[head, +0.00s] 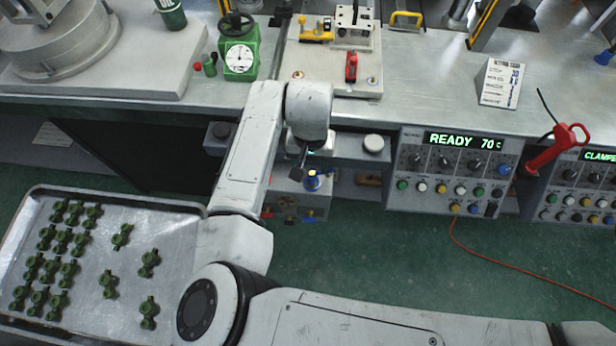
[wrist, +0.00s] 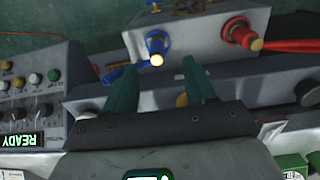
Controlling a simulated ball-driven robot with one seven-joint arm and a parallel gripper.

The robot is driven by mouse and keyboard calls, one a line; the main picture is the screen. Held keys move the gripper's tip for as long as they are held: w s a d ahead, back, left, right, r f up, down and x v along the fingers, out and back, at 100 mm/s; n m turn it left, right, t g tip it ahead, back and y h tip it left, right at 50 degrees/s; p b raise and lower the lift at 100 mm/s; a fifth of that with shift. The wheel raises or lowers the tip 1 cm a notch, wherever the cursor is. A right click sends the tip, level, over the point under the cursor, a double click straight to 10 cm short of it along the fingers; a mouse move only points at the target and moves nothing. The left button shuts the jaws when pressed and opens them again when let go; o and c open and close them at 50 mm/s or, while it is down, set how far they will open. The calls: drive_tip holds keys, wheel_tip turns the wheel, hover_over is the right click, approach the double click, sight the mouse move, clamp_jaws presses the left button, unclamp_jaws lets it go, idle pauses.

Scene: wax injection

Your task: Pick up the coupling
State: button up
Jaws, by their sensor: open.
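A blue fitting with a pale yellow tip (wrist: 156,52), which looks like a coupling, sticks out from a grey box below the bench edge; it also shows in the head view (head: 313,181). A red fitting with a yellow tip (wrist: 243,35) sits beside it, so I cannot be sure which is the coupling. My gripper (wrist: 158,72) is open. Its two green fingertips lie either side of the blue fitting in the wrist view, with nothing visibly held between them. In the head view my arm mostly hides the gripper.
The grey control panel reading READY 70 (head: 450,170) is close to the right. A metal tray (head: 150,210) with several green parts stands at lower left. The bench (head: 440,95) holds a green dial gauge (head: 240,55) and a red clamp-like tool (head: 351,67).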

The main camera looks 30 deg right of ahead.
sight(312, 173)
drive_tip(key=f, duration=0.7)
drive_tip(key=shift+d+f+p, duration=0.1)
drive_tip(key=shift+d+p, duration=0.1)
drive_tip(key=shift+p, duration=0.1)
clamp_jaws()
